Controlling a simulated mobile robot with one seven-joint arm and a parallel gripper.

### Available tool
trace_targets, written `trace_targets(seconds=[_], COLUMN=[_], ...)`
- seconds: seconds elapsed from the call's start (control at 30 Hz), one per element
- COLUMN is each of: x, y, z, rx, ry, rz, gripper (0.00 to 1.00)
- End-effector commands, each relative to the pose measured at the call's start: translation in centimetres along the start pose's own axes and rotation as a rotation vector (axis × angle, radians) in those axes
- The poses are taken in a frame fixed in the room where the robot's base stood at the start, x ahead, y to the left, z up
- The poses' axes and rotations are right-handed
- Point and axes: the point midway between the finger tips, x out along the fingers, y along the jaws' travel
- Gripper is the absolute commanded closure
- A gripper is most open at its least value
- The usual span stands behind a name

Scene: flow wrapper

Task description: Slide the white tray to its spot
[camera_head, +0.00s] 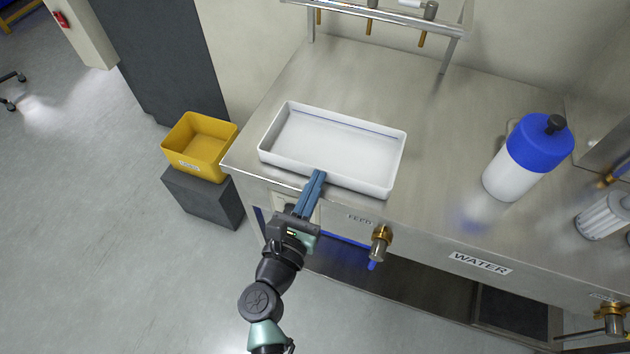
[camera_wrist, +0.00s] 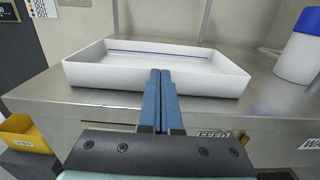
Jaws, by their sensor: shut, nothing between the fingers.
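The white tray (camera_head: 333,148) is an empty, shallow rectangular tray near the left front of the steel counter. A blue line runs along its inner back wall. In the wrist view the tray (camera_wrist: 100,75) lies straight ahead, its front wall facing me. My gripper (camera_head: 320,174) has two blue fingers, shut together and empty. The fingertips are at the front wall of the tray, a little left of its middle in the head view. In the wrist view my gripper (camera_wrist: 160,73) overlaps the tray's front wall; I cannot tell whether it touches. No marked spot for the tray is evident.
The steel counter (camera_head: 430,150) is clear behind and right of the tray. A blue-capped white bottle (camera_head: 515,170) stands to the right. A metal rack (camera_head: 380,12) is at the back. A yellow bin (camera_head: 203,150) sits lower left. A FEED valve (camera_head: 380,243) protrudes from the front.

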Motion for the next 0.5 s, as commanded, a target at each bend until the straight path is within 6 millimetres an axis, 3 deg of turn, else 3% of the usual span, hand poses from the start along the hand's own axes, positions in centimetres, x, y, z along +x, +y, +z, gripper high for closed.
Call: trace_targets(seconds=[0.33,0.5], x=[4.8,5.9], y=[0.0,0.0], z=[0.0,0.0], rx=[0.001,0.0], ry=[-0.003,-0.001], rz=[-0.002,0.0], gripper=[1.0,1.0])
